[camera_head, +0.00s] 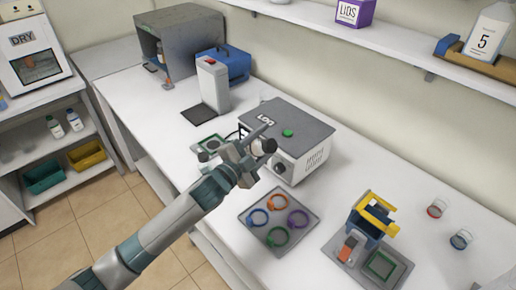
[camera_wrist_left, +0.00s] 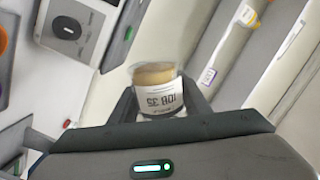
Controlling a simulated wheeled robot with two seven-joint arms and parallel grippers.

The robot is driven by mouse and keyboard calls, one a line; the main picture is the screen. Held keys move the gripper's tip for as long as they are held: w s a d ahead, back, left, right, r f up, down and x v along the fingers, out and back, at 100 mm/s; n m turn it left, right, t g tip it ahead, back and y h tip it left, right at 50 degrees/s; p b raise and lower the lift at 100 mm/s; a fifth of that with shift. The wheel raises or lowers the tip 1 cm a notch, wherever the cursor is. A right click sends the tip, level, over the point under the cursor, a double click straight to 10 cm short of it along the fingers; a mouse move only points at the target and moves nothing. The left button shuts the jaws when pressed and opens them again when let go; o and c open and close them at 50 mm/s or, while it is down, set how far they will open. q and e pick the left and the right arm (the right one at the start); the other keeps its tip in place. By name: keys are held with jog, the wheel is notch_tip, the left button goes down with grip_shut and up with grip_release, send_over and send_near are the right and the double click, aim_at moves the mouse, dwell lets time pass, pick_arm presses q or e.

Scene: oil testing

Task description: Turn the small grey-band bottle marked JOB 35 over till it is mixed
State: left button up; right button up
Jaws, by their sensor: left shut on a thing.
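The bottle has a white label whose print appears upside down there, and amber-brown contents show beside the label. In the head view the bottle (camera_head: 258,144) is small and partly hidden by the fingers. I cannot make out its grey band or its exact tilt. My right gripper is not in view.
An open grey cabinet (camera_head: 185,45) stands at the far left.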

pick_arm(q)
jog(key=m, duration=0.2)
jog(key=shift+m, duration=0.4)
jog(key=m, duration=0.7)
jog(key=m, duration=0.6)
jog(key=shift+m, duration=0.4)
